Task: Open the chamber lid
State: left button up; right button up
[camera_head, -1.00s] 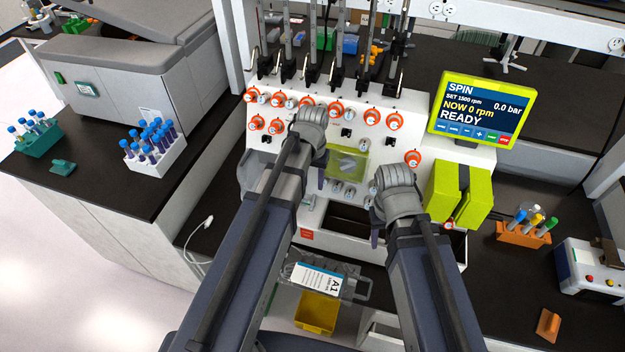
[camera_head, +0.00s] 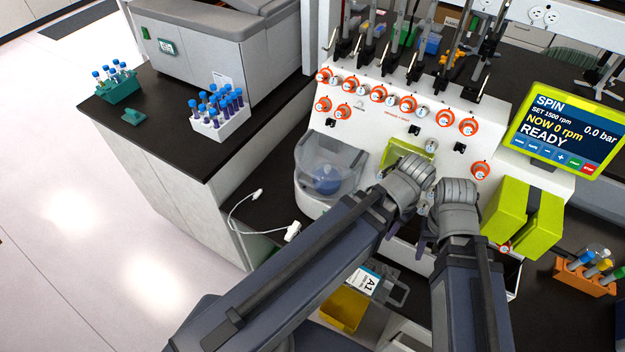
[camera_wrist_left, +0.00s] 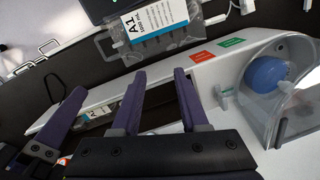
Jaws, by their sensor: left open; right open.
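The chamber lid (camera_head: 335,158) is a clear, curved cover at the left end of the white machine. It looks closed over a blue dome (camera_head: 326,180). In the left wrist view the lid (camera_wrist_left: 300,95) is at the right, with the dome (camera_wrist_left: 266,74) behind it. My left gripper (camera_wrist_left: 158,76) is open and empty, to the left of the lid there; in the head view its fingers are mostly hidden behind its wrist. My right gripper (camera_head: 424,243) is beside the left one, in front of the machine's middle; it is open, its fingers partly hidden.
A white cable (camera_head: 245,215) lies left of the chamber. A bag labelled A1 (camera_head: 365,280) hangs at the machine's front, above a yellow bin (camera_head: 343,308). Yellow-green blocks (camera_head: 525,212) stand right of my grippers. A tube rack (camera_head: 220,123) stands on the left counter.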

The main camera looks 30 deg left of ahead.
aim_at(303, 139)
jog(key=u, duration=1.05)
